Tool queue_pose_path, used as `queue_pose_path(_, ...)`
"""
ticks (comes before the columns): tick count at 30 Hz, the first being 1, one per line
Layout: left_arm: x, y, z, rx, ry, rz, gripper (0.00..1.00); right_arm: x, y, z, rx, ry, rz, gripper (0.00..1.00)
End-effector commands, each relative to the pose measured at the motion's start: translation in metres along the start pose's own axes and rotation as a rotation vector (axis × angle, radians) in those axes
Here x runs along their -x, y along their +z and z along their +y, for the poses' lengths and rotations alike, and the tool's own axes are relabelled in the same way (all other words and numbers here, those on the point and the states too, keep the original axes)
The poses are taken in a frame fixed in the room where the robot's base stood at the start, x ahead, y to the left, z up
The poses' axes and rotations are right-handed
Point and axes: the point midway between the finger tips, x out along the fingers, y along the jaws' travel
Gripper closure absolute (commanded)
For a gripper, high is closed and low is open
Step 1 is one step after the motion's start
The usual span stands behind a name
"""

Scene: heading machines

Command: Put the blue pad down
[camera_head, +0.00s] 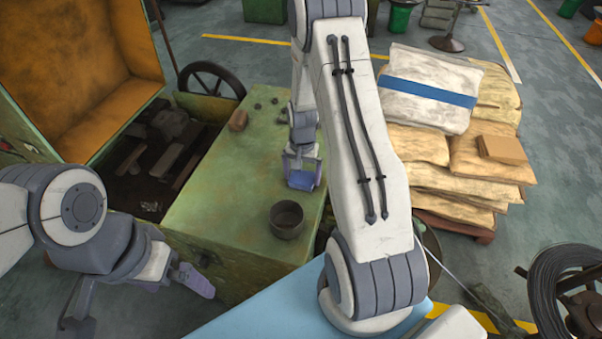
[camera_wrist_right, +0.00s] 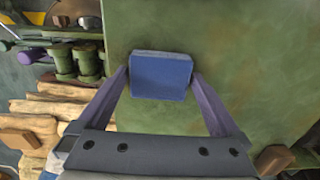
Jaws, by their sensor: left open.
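The blue pad (camera_head: 301,180) is a small flat block between the fingers of my right gripper (camera_head: 303,172), over the green machine top (camera_head: 225,195). In the right wrist view the pad (camera_wrist_right: 161,77) fills the gap between the two purple fingers, which are against its sides. I cannot tell whether its underside touches the green top. My left gripper (camera_head: 139,307) is open and empty at the lower left, in front of the machine and apart from it.
A dark round pot (camera_head: 287,219) stands on the green top, in front of the pad. A brown block (camera_head: 238,120) and small dark parts lie toward its back. An open orange-lined cover (camera_head: 85,70) rises at left. Stacked sacks (camera_head: 432,85) stand at right.

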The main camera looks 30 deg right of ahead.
Motion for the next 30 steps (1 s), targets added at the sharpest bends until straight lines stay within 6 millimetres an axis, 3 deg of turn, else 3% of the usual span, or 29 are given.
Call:
queue_pose_path(2, 0.004, 0.0, 0.0, 0.0, 0.0, 0.0, 0.0, 0.005, 0.0, 0.0, 0.0, 0.0, 0.001, 0.0)
queue_pose_path(8, -0.009, 0.001, -0.001, 0.001, 0.0, 0.0, 0.0, 0.025, -0.002, -0.001, 0.0, -0.003, 0.006, 0.0)
queue_pose_path(21, -0.034, 0.002, -0.003, 0.006, 0.0, 0.0, 0.0, 0.109, -0.001, 0.0, -0.001, -0.002, 0.005, 0.0)
queue_pose_path(30, -0.036, 0.002, -0.003, 0.006, 0.0, 0.0, 0.0, 0.124, 0.0, 0.0, -0.001, 0.0, 0.0, 0.0)
